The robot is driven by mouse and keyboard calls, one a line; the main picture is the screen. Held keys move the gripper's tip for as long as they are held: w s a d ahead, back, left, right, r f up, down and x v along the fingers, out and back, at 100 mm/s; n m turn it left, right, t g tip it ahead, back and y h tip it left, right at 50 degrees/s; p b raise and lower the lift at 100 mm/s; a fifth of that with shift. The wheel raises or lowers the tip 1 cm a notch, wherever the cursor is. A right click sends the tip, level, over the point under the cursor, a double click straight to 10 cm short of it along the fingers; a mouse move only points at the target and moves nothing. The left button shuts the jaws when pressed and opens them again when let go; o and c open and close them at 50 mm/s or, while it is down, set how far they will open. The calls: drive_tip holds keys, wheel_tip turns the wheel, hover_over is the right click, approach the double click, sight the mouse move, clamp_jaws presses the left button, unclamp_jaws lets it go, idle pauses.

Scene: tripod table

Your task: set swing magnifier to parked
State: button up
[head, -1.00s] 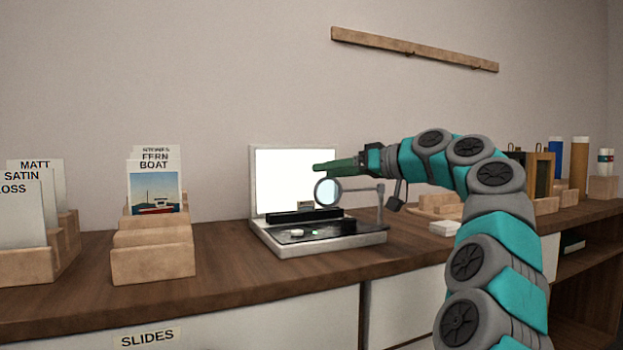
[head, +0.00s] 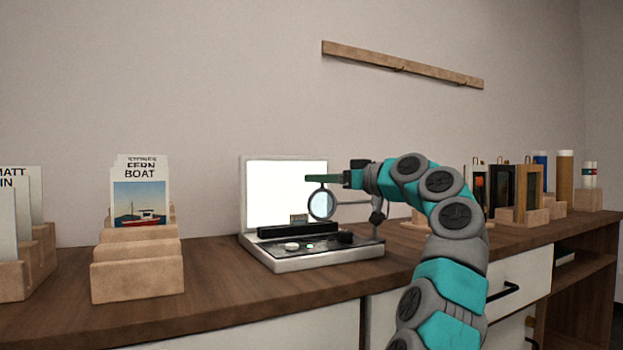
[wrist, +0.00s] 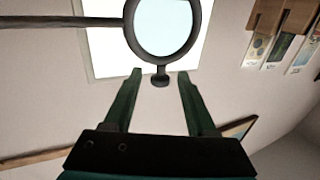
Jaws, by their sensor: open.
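The swing magnifier (head: 310,204) is a round lens in a dark ring on a thin arm, in front of the lit white panel (head: 262,192) of the light box. Its arm runs right to a post at the right side of the box. In the wrist view the lens ring (wrist: 163,58) has a small dark knob (wrist: 160,78) on its rim. My gripper (head: 312,181) is at the upper part of the lens ring in the head view. In the wrist view its open green fingers (wrist: 160,72) stand either side of the knob, apart from it.
The light box base (head: 300,262) stands on the wooden counter (head: 230,290). Wooden card racks (head: 138,270) stand to the left. Framed slides (head: 527,192) and upright tubes (head: 564,175) stand to the right. A wooden rail (head: 400,66) is on the wall.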

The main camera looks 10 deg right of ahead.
drive_tip(key=x, duration=0.3)
drive_tip(key=shift+w+a+p, duration=0.15)
drive_tip(key=shift+w+p, duration=0.1)
drive_tip(key=shift+p, duration=0.05)
clamp_jaws()
idle(1.2)
